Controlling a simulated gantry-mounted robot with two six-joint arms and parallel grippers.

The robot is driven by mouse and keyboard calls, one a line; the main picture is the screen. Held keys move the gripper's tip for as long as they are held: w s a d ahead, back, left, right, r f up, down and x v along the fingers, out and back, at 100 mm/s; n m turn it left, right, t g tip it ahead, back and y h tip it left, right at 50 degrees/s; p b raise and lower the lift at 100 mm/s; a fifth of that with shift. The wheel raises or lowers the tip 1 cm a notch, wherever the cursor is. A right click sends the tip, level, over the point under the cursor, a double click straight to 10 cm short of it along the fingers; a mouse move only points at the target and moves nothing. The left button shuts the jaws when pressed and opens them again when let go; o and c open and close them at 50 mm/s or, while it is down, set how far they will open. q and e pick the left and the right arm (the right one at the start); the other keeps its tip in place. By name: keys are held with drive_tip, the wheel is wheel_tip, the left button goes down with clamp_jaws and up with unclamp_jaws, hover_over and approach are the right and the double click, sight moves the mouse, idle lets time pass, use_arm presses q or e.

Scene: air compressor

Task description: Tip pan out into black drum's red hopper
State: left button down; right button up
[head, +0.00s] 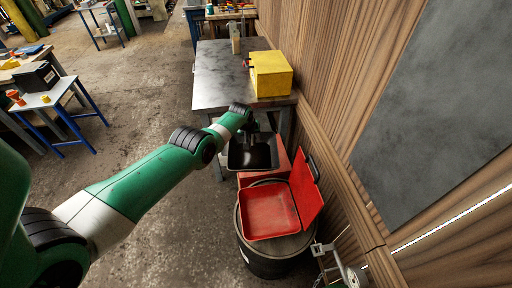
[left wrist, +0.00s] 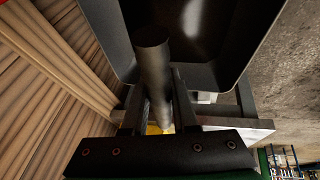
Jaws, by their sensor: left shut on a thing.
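The black pan (head: 262,158) hangs in front of the steel table, just beyond the red hopper. My left gripper (head: 252,136) is shut on the pan's handle at its far side. In the left wrist view the round grey handle (left wrist: 155,75) lies between the fingers of my left gripper (left wrist: 157,105), and the dark pan (left wrist: 215,75) fills the top. The inside of the pan looks dark; I cannot tell what is in it. The red hopper (head: 268,212) sits open on the black drum (head: 262,262), with its red lid raised at the right. My right gripper does not show.
The steel table (head: 220,78) carries a yellow box (head: 270,74) beyond the pan. A red box (head: 283,158) stands between drum and table. The wooden wall (head: 325,75) is close on the right. Metal fittings (head: 335,262) stand at the drum's right. Open floor lies left.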

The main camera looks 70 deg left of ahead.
use_arm(q)
drive_tip(key=shift+d+f, duration=0.1)
drive_tip(key=shift+f, duration=0.1)
idle(0.3)
